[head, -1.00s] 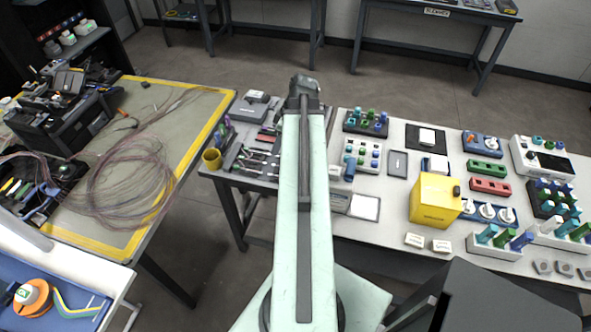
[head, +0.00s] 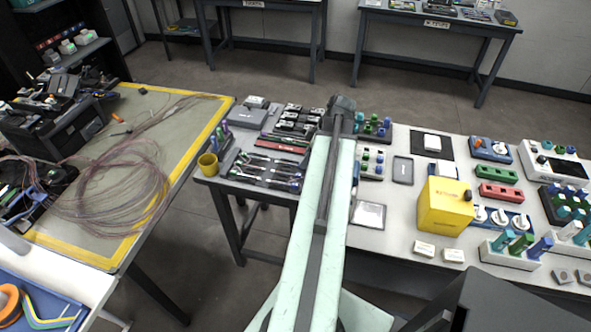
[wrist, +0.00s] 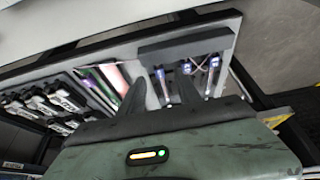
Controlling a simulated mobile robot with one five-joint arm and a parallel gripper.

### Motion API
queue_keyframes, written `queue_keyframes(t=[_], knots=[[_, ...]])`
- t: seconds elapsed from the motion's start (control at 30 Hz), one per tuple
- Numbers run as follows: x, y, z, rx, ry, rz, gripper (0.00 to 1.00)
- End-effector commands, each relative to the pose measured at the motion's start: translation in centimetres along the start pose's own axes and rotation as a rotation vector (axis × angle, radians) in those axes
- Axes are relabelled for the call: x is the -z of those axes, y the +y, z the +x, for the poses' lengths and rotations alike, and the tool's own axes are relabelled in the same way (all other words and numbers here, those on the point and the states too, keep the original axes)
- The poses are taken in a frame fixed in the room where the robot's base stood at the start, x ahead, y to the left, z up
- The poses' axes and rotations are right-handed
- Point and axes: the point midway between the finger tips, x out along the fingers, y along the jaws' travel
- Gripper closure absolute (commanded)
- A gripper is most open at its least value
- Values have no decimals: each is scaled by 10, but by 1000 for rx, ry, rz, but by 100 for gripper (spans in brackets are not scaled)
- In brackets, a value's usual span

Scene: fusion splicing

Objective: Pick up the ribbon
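I cannot tell for certain which thing is the ribbon. One candidate is the flat yellow, green and blue strip (head: 50,318) in the blue tray at the lower left of the head view. Another is a loose coil of thin pinkish fibre (head: 118,180) on the left table. In the wrist view, my gripper (wrist: 158,86) has two dark fingers apart with nothing between them.
The tool tray also shows in the head view (head: 232,172). A yellow box (head: 446,206), a yellow cup (head: 208,164) and several coloured holders crowd the right table (head: 385,240). A dark toolbox (head: 50,120) stands on the left table. Bare floor (head: 180,235) lies between the tables.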

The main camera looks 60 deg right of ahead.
Motion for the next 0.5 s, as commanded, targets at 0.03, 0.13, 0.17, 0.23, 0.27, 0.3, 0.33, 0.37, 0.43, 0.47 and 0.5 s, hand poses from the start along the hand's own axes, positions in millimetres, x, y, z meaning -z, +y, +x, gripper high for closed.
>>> queue_keyframes(t=[0.03, 0.13, 0.17, 0.23, 0.27, 0.3, 0.33, 0.37, 0.43, 0.47, 0.5], knots=[[-3, 1, 18, 0, 0, -1, 60], [-2, 1, 30, 0, 0, 1, 60], [-2, 1, 30, 0, 0, 1, 60], [0, 1, 29, 0, 0, 1, 60], [0, 1, 28, 0, 0, 1, 60], [0, 1, 27, 0, 0, 1, 60], [0, 1, 27, -1, 0, 1, 60], [0, 1, 27, -1, 0, 1, 60], [0, 1, 27, -1, 0, 1, 79], [0, 1, 27, -1, 0, 1, 88], [0, 1, 27, -1, 0, 1, 99]])
